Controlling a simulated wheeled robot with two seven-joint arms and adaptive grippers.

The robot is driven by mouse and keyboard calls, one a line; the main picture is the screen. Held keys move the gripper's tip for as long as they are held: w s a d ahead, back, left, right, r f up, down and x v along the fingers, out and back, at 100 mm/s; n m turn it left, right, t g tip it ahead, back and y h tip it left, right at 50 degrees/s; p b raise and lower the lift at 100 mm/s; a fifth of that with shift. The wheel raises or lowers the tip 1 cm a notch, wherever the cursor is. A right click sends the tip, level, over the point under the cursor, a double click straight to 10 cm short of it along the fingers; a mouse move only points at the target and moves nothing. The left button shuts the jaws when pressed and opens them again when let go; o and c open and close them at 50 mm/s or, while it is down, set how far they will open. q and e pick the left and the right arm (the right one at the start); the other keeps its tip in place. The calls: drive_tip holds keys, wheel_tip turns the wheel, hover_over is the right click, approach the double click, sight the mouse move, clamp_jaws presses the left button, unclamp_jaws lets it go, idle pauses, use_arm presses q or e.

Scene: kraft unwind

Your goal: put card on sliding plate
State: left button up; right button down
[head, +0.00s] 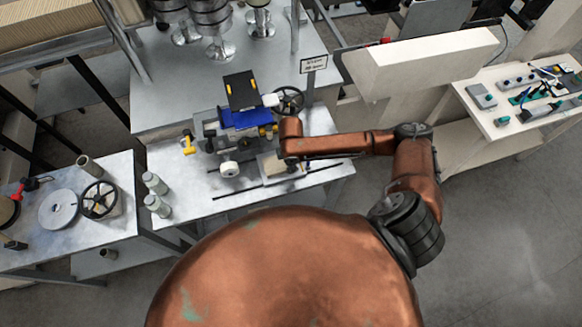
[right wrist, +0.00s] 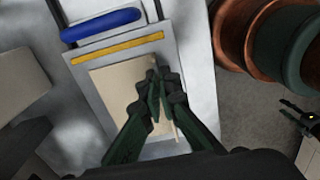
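The tan card (right wrist: 115,92) lies flat over the grey sliding plate (right wrist: 78,60) in the right wrist view; whether it touches the plate all over is hard to tell. The plate has a yellow strip across its far end. In the head view the card (head: 266,164) shows small at the front of the machine table. My right gripper (right wrist: 159,78) is at the card's right edge, its fingers nearly together, and it looks shut on that edge. In the head view my right wrist (head: 290,140) hides the fingers. My left gripper is not in view.
A blue bar (right wrist: 100,25) lies beyond the yellow strip. A white roll (head: 229,169) and a handwheel (head: 289,100) are close to the plate. A white panel (head: 420,65) stands behind my right arm.

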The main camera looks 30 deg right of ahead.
drive_tip(key=c, duration=2.2)
unclamp_jaws()
drive_tip(key=shift+o, duration=0.2)
wheel_tip(320, 180, up, 12)
drive_tip(key=shift+b, duration=0.4)
drive_tip(key=shift+r, duration=0.1)
